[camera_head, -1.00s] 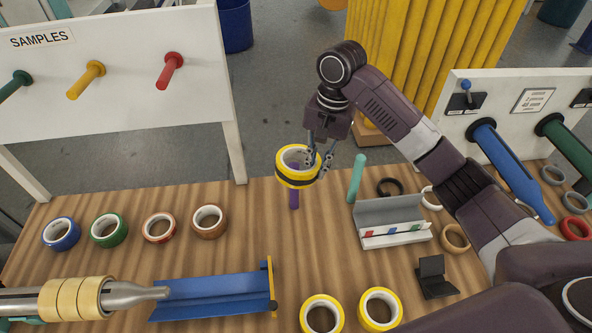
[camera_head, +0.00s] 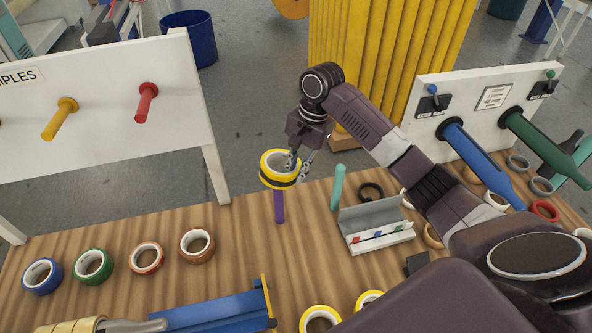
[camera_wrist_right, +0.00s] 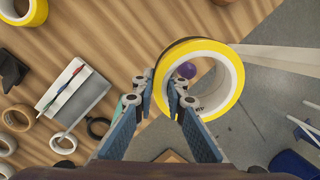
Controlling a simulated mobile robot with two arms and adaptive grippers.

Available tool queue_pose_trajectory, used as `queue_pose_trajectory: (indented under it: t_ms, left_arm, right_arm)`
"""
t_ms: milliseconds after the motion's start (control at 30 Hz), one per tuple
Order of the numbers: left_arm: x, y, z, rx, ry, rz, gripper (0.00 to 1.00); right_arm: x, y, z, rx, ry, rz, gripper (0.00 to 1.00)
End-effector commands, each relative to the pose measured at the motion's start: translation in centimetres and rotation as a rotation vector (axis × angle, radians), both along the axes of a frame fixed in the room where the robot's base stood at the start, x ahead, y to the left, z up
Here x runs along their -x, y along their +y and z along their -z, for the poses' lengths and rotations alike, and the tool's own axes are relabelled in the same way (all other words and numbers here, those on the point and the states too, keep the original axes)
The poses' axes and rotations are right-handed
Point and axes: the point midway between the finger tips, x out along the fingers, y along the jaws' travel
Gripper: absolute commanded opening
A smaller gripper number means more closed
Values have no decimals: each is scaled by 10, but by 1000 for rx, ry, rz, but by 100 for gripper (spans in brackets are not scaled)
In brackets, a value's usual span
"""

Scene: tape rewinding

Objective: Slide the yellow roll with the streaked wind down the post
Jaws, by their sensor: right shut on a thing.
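The yellow roll (camera_head: 267,176) has a dark streaked band around its outer side. My right gripper (camera_head: 297,165) is shut on the roll's right wall, one finger inside the hole and one outside. The wrist view also shows the yellow roll (camera_wrist_right: 239,82) in the right gripper (camera_wrist_right: 162,82). The purple post (camera_head: 279,208) stands upright on the table under the roll. In the wrist view the post's round top (camera_wrist_right: 187,70) shows within the hole, close to the gripped wall. The roll hides the post's top in the head view; I cannot tell whether it is threaded. My left gripper is out of view.
A teal post (camera_head: 338,187) and a white tray (camera_head: 378,238) stand right of the purple post. Blue (camera_head: 42,276), green (camera_head: 93,266) and brownish rolls lie to the left. A blue trough (camera_head: 220,310) and more yellow rolls (camera_head: 320,318) are in front.

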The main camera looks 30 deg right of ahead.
Motion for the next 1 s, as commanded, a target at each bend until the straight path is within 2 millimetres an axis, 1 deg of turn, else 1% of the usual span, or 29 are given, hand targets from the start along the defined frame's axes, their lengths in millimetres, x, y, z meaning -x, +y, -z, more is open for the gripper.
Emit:
queue_pose_trajectory:
  t_ms: [33,167,200,267,1000]
  left_arm:
    - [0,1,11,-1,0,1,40]
    - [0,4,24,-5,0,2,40]
    - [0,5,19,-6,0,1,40]
    - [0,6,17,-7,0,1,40]
    - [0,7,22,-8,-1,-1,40]
  right_arm:
    - [0,0,9,0,-2,-1,0]
    - [0,0,18,0,-2,-1,0]
    - [0,0,17,-1,0,0,0]
    - [0,0,23,0,1,0,0]
    - [0,0,96,0,0,0,0]
